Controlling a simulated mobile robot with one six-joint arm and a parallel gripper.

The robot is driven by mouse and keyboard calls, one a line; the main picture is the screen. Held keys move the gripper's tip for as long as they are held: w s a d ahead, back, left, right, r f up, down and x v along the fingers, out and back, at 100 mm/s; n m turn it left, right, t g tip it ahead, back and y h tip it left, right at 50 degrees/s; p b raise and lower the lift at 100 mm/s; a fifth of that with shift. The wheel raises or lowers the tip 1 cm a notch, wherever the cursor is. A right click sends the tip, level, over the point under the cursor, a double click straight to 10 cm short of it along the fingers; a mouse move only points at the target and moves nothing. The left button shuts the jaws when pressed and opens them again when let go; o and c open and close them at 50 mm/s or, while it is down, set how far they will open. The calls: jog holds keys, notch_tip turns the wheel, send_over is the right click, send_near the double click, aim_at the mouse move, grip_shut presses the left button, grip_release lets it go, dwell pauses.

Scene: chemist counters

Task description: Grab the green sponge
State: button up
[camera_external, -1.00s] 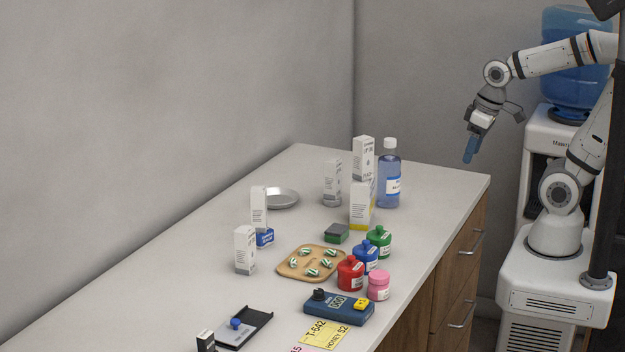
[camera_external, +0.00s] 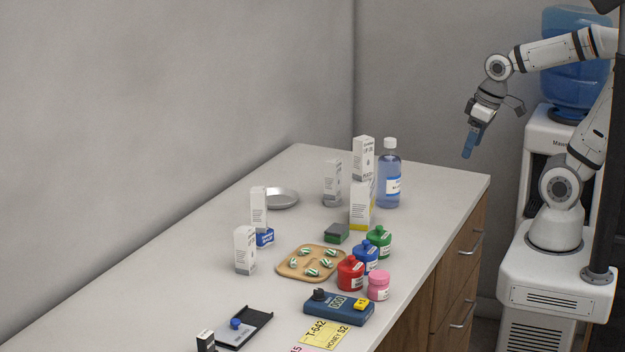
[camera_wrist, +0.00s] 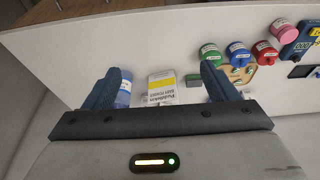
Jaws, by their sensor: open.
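The green sponge (camera_external: 337,233) is a small block, green with a dark top, lying on the counter behind the wooden tray and left of the green bottle. In the wrist view, the sponge (camera_wrist: 194,81) shows as a small grey-green patch between the fingers, close to the right one. My gripper (camera_external: 467,155) hangs in the air beyond the counter's right far corner, well away from the sponge. Its two blue fingers (camera_wrist: 160,88) are spread apart in the wrist view with nothing held between them.
A tall blue bottle (camera_external: 389,176) and white-yellow boxes (camera_external: 361,205) stand behind the sponge. Green (camera_external: 379,241), blue (camera_external: 365,257) and red (camera_external: 350,274) bottles stand in front and right. A wooden tray (camera_external: 285,268) holds several capsules. The counter's right far corner is clear.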

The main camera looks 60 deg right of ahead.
notch_tip(320, 180, up, 9)
jog(key=p, duration=0.7)
jog(key=g+b, duration=0.3)
jog(key=b, duration=0.8)
send_over(337, 228)
notch_tip(337, 228, down, 22)
notch_tip(337, 228, down, 5)
jog(key=shift+w+f+p, duration=0.1)
jog(key=shift+w+p, duration=0.05)
jog(key=shift+p, duration=0.2)
jog(key=shift+f+p, duration=0.75)
jog(key=shift+f, duration=2.25)
jog(key=shift+c, duration=0.3)
